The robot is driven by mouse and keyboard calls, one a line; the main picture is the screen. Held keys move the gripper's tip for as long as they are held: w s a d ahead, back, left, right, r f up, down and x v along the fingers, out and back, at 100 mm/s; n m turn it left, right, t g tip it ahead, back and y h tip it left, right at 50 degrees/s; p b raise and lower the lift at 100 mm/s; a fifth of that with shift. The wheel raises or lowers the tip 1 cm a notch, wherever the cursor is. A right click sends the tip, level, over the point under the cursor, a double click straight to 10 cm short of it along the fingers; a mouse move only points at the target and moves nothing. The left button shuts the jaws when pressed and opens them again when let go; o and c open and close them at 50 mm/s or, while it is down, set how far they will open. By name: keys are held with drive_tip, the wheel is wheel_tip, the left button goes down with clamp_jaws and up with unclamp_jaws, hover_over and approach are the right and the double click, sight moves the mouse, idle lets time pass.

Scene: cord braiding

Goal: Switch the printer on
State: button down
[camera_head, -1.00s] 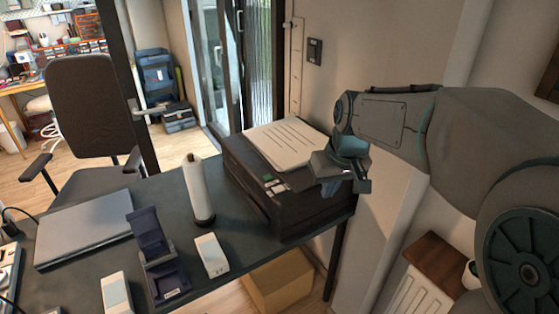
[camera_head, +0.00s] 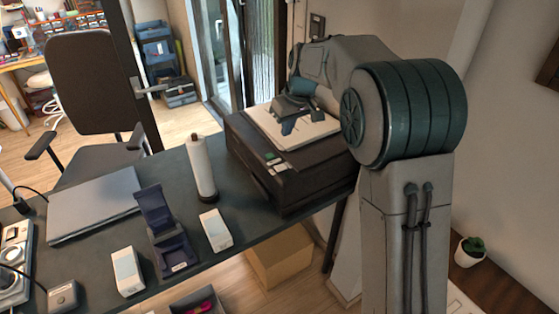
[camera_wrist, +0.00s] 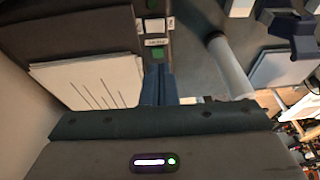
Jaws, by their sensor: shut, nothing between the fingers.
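The dark printer (camera_head: 312,182) stands on the right end of the desk, with lined white paper (camera_head: 318,131) on its top. Its control strip (camera_head: 275,163) has a green patch and pale buttons at the front left of the top. In the wrist view the strip shows a green button (camera_wrist: 157,53), a white label beside it and other white keys. My gripper (camera_head: 288,128) is over the printer's top, above the paper and behind the strip. Its fingers (camera_wrist: 160,85) are shut and empty, and in the wrist view they appear close to the green button. Whether they touch anything is unclear.
A white bottle (camera_head: 202,168), a white box (camera_head: 215,229), a dark blue stand (camera_head: 165,235) and a closed laptop (camera_head: 95,205) are on the desk (camera_head: 240,242) left of the printer. A cardboard box (camera_head: 282,256) is below. The wall stands close behind.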

drive_tip(key=p, duration=0.3)
approach(278, 167)
drive_tip(key=x, duration=0.5)
drive_tip(key=shift+a, duration=0.25)
drive_tip(key=shift+f, duration=0.7)
